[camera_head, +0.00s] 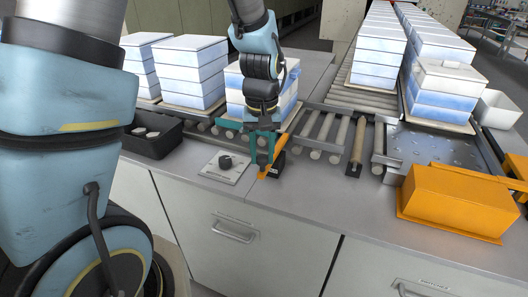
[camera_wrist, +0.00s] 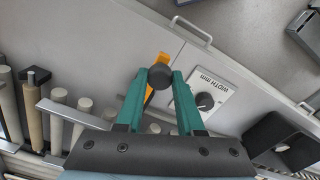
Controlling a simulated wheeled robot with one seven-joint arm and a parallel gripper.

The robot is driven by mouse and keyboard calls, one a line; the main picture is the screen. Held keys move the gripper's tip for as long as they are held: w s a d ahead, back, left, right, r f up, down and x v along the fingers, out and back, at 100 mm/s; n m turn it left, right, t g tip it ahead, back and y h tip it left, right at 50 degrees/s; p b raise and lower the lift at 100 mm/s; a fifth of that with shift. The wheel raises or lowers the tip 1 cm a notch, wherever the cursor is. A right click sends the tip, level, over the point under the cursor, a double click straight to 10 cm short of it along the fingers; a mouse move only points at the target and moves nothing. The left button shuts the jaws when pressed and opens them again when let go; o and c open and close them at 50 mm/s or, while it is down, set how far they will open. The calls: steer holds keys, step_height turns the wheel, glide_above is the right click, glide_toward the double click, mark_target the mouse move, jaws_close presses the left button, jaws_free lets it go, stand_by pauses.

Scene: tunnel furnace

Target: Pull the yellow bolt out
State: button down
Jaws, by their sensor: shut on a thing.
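The yellow bolt (camera_head: 273,163) shows in the head view as a slanted yellow-orange bar on the grey worktop, beside a small black block. In the wrist view the yellow bar (camera_wrist: 153,88) is partly hidden behind a dark round knob (camera_wrist: 160,76). My gripper (camera_head: 262,164) reaches down from above to the bolt. In the wrist view my gripper (camera_wrist: 158,79) has its two green fingers on either side of the knob, shut on it. How far the bolt sits in its housing is hidden.
A dial plate marked in mm (camera_head: 226,166) lies just left of my gripper. A black bin (camera_head: 151,138) stands further left. Roller conveyors with white-blue stacks (camera_head: 190,70) run behind. An orange box (camera_head: 458,201) stands at right. The worktop front edge is close.

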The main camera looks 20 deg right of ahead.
steer(key=c, duration=0.5)
jaws_free()
steer(key=shift+s+a, duration=0.2)
step_height(320, 180, up, 11)
steer(key=shift+f+b, duration=0.1)
steer(key=shift+b, duration=1.15)
